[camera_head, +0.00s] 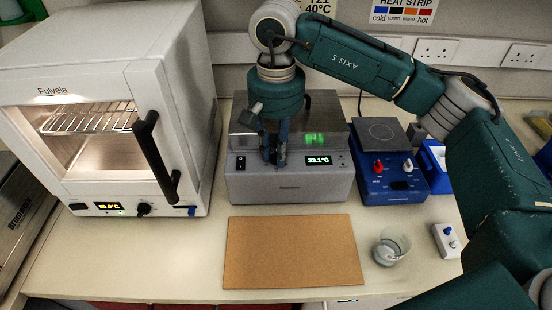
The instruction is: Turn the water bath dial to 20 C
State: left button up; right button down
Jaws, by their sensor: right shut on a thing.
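The water bath (288,187) is a grey box with a metallic lid, standing at the back middle of the bench. Its green display (318,160) seems to read about 53.1 C. A black switch (240,162) sits at the left of its front panel. My right gripper (274,160) reaches down from above to the front panel, left of the display. It is shut on the dial, which the fingers hide. My left gripper is not in view.
A white oven (115,190) with a black handle stands on the left. A blue hotplate stirrer (395,185) is close to the right of the bath. A cork mat (292,252) lies in front, with a glass beaker (391,246) and a small white box (447,240) to its right.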

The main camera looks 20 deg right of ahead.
jog(key=shift+n+b, duration=0.4)
jog(key=shift+n, duration=0.1)
jog(key=shift+r, duration=0.15)
jog(key=shift+w, duration=0.1)
jog(key=c, duration=1.8)
grip_release()
